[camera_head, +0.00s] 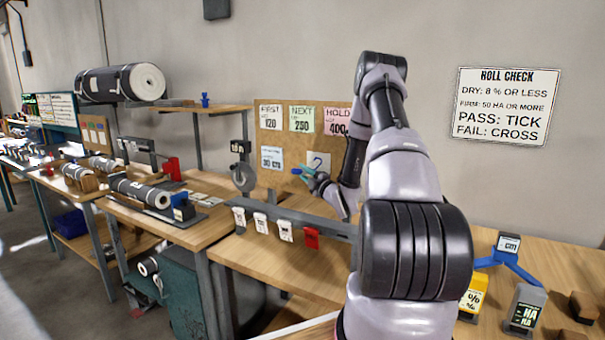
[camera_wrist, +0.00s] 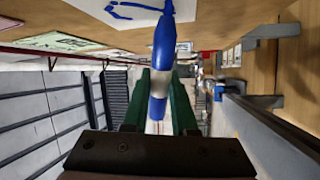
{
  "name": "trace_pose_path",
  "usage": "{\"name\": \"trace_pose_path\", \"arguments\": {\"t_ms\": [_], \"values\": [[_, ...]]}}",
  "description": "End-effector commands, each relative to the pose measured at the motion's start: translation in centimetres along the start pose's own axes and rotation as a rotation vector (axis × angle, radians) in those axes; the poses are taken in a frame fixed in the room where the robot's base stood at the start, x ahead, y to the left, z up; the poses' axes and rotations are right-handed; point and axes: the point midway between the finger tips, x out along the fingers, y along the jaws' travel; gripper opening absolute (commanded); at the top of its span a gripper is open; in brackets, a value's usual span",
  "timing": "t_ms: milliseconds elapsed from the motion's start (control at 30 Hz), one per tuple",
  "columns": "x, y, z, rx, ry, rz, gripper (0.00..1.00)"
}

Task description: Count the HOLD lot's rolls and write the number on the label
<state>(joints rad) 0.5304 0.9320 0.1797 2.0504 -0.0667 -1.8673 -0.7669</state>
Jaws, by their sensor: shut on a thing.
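My gripper (camera_head: 312,174) is at the cork board, in front of a white label (camera_head: 319,160) with a blue curved mark on it. In the wrist view the gripper's green fingers (camera_wrist: 161,92) are shut on a blue and white pen (camera_wrist: 163,48). The pen's tip end reaches toward the white label (camera_wrist: 118,10), which bears blue strokes; I cannot tell whether it touches. The pink HOLD card (camera_head: 337,117) reads 400 and is partly covered by my arm. A big grey roll (camera_head: 105,84) lies on a high rack at left; a smaller grey roll (camera_head: 140,191) lies on the bench.
FIRST (camera_head: 270,117) and NEXT (camera_head: 302,118) cards are on the board. A rail with several tags (camera_head: 285,230) runs below it. A blue stand (camera_head: 509,262), a yellow meter (camera_head: 472,298) and a grey meter (camera_head: 525,309) stand at right. More rolls (camera_head: 78,176) lie on far benches.

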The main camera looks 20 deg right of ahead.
Motion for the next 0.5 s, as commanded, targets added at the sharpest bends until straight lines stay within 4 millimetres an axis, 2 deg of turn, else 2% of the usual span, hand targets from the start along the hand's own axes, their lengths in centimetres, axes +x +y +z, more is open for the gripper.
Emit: {"name": "trace_pose_path", "arguments": {"t_ms": [500], "values": [[-0.66,0.18,0.3,0.0,-0.001,0.0,0.0]]}}
